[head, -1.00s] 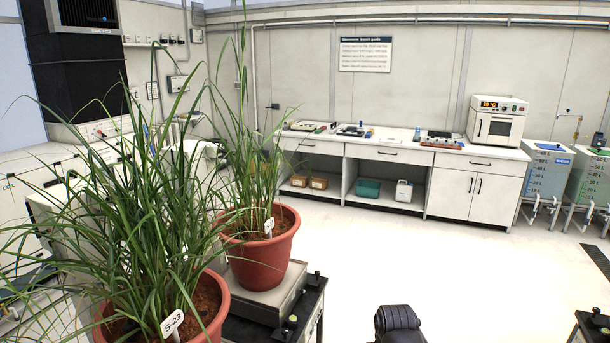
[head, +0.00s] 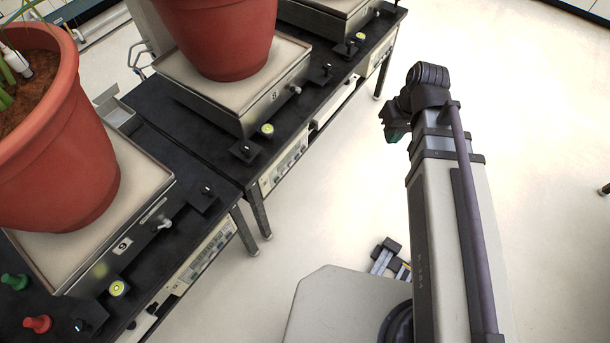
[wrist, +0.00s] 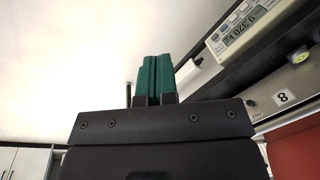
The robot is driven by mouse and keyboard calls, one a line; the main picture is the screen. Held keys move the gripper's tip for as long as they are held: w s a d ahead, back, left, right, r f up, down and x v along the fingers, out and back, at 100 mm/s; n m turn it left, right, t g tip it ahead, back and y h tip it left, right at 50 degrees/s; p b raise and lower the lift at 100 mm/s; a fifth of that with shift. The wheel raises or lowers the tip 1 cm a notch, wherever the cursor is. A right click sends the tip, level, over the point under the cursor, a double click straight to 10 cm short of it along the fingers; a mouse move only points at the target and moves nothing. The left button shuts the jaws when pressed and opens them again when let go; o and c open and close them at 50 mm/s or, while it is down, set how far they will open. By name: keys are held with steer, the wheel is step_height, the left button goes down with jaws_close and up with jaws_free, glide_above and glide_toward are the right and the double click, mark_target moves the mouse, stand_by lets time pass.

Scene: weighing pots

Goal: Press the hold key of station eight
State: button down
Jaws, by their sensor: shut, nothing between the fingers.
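Station eight's scale (head: 230,105) carries the number 8 and bears a red pot (head: 220,35). Its panel (head: 284,165) is set in the bench front below; single keys are too small to tell apart. In the wrist view, the panel with a lit display (wrist: 238,32) is at upper right, near the number 8 plate (wrist: 283,98). My gripper (wrist: 155,75) has teal fingers pressed together, empty, left of the panel and apart from it. In the head view my gripper (head: 394,134) is mostly hidden behind my arm, over the aisle right of the bench.
A neighbouring scale (head: 90,240) with another red pot (head: 60,150) stands at left. Green (head: 14,282) and red (head: 37,324) knobs stick up at lower left. Yellow-green round levels and black knobs line the bench edge.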

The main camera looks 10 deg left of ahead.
mark_target(297, 157)
steer(key=w+a+f+n+y+b, duration=0.1)
steer(key=w+a+f+n+b, duration=0.1)
steer(key=a+f+n+b, duration=0.45)
steer(key=w+a+f+n+y+b, duration=0.2)
steer(key=f+n+b, duration=0.2)
steer(key=f+b, duration=0.65)
steer(key=a+n, duration=0.1)
steer(key=n, duration=0.4)
steer(key=w+a+n+g+y, duration=0.1)
steer(key=a+n, duration=0.1)
steer(key=n, duration=0.3)
steer(key=a+n+y, duration=0.1)
steer(key=a+n, duration=0.1)
steer(key=n, duration=0.3)
steer(key=shift+w+g, duration=0.15)
steer(key=shift+g, duration=0.25)
steer(key=shift+f, duration=0.1)
steer(key=a+f+b, duration=0.7)
steer(key=a+f, duration=0.1)
steer(key=a, duration=0.1)
steer(key=shift+s+a+b, duration=0.2)
steer(key=shift+b, duration=0.2)
